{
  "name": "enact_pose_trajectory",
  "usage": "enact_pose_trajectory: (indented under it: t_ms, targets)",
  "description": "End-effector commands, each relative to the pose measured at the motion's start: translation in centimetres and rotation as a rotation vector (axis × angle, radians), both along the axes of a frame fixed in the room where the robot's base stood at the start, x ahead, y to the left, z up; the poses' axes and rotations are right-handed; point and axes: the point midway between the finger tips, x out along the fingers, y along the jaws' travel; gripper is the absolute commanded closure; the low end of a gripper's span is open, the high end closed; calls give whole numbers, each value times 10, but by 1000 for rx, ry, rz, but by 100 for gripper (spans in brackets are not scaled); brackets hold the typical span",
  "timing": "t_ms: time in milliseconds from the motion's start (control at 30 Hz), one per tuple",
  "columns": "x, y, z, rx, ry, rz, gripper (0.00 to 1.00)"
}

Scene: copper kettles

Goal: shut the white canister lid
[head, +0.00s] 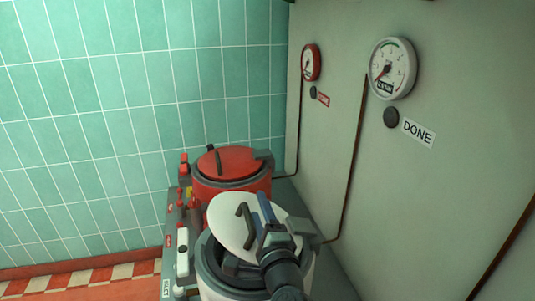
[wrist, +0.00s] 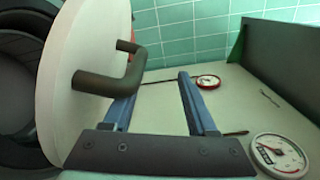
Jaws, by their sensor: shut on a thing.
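The white canister lid (head: 228,224) stands open, tilted up over the white canister (head: 208,291), whose dark rim and part of its inside show. The lid carries a dark bar handle (head: 243,222). In the wrist view the lid (wrist: 92,40) fills the left side, its handle (wrist: 118,76) sticking out toward my fingers. The exact contact is partly hidden. My wrist covers part of the canister opening.
A red canister (head: 232,168) with a closed lid stands just behind. Pipes and small valves (head: 184,205) line the left side. A pale wall at right carries a white gauge (head: 392,68), a red gauge (head: 311,62) and a DONE label (head: 418,132). Green tiles are behind.

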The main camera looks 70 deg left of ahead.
Motion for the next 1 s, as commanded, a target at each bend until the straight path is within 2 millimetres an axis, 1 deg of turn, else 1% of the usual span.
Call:
enact_pose_trajectory:
  t_ms: [33,1000]
  targets:
    - [-6,-2,3,6,3,14,50]
    - [-5,-73,0,0,3,-3,50]
